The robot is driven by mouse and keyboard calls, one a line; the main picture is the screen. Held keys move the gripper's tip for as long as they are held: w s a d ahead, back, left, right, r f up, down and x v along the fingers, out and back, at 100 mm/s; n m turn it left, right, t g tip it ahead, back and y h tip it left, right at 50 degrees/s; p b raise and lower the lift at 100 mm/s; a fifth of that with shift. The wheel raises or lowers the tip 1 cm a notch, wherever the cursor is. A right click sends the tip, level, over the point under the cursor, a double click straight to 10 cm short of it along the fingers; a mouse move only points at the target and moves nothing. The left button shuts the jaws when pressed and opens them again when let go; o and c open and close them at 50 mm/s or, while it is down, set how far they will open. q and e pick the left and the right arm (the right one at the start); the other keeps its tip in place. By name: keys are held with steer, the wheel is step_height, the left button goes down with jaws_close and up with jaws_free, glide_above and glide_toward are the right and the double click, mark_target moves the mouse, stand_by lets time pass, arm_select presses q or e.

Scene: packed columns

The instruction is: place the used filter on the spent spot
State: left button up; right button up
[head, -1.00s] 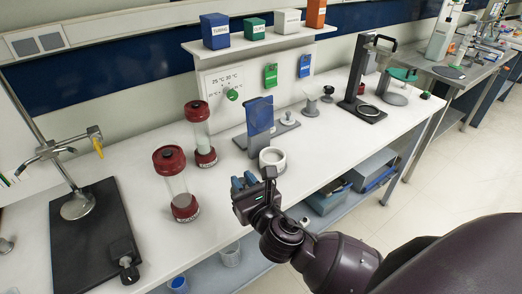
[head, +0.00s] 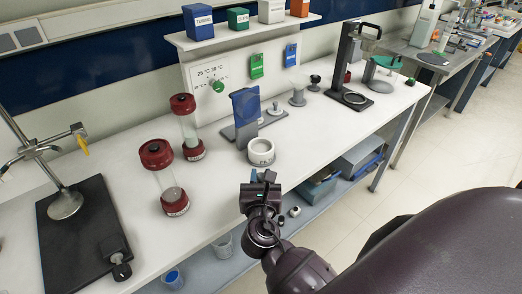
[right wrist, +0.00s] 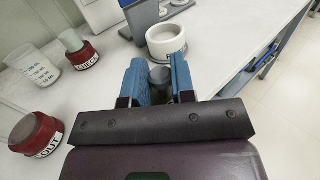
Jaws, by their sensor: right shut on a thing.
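My right gripper (head: 262,177) is at the bench's front edge, just in front of a white ring-shaped dish (head: 261,153). In the right wrist view its blue fingers (right wrist: 159,78) are closed on a small grey round piece (right wrist: 160,76), most likely the used filter. The fingers hide much of it. The white dish also shows in the right wrist view (right wrist: 167,42), beyond the fingertips and apart from them. I cannot make out which place is the spent spot. My left gripper is not in view.
A black plate with a stand (head: 82,231) lies at the left. The bench right of the dish (head: 318,132) is clear.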

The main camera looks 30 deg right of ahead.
steer(key=x, duration=1.6)
steer(key=shift+w, duration=0.1)
steer(key=shift+w+d, duration=0.4)
steer(key=shift+w, duration=0.15)
steer(key=shift+w+d+f, duration=0.1)
steer(key=shift+f, duration=0.5)
steer(key=shift+w+d+f, duration=0.1)
steer(key=shift+w+f, duration=0.05)
steer(key=shift+f, duration=0.4)
steer(key=shift+s+a+f+b, duration=0.1)
steer(key=shift+s+f+b, duration=0.2)
steer(key=shift+f, duration=0.25)
jaws_close()
steer(key=o, duration=0.8)
jaws_free()
steer(key=shift+w+f, duration=0.1)
steer(key=shift+w, duration=0.1)
steer(key=shift+o, duration=0.5)
